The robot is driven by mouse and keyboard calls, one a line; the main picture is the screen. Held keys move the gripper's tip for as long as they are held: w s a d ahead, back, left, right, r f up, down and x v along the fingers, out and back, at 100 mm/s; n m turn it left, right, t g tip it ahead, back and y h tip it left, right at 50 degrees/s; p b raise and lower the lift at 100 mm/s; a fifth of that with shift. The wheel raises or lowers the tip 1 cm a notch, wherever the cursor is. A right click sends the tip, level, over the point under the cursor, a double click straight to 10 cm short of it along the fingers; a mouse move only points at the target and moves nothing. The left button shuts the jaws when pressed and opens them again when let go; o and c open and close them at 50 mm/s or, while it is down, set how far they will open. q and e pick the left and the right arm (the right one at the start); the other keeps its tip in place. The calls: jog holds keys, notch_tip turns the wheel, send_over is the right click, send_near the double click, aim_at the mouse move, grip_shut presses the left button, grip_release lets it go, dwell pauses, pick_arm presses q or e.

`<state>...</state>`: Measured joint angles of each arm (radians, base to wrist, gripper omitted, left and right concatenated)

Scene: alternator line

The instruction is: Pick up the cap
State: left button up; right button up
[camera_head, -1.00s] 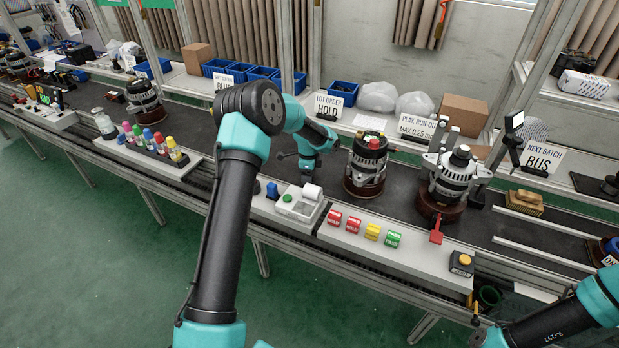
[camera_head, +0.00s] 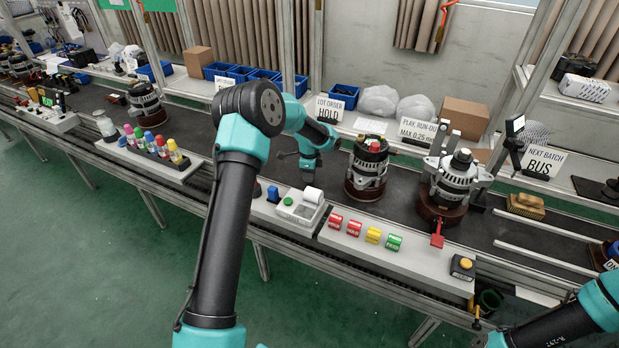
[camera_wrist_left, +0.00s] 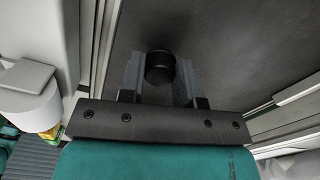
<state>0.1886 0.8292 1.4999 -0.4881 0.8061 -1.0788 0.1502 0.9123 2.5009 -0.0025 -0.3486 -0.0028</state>
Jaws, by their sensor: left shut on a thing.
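My left gripper (camera_wrist_left: 160,72) is shut on a black round cap (camera_wrist_left: 160,66), which sits between its two grey fingers in the left wrist view. Dark belt surface lies behind the cap. In the head view my left arm reaches over the belt, and its wrist (camera_head: 309,158) is left of the middle alternator. The fingers and the cap cannot be made out clearly there. Part of my right arm shows at the bottom right, with its gripper out of view.
The middle alternator (camera_head: 367,178) stands close to the right of my left wrist. Another alternator (camera_head: 452,182) is in a fixture farther right.

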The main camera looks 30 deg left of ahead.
pick_arm(q)
notch_tip(320, 180, up, 8)
jog(key=shift+r, duration=0.15)
dwell(0.5)
jog(key=o, duration=0.3)
jog(key=shift+c, duration=1.1)
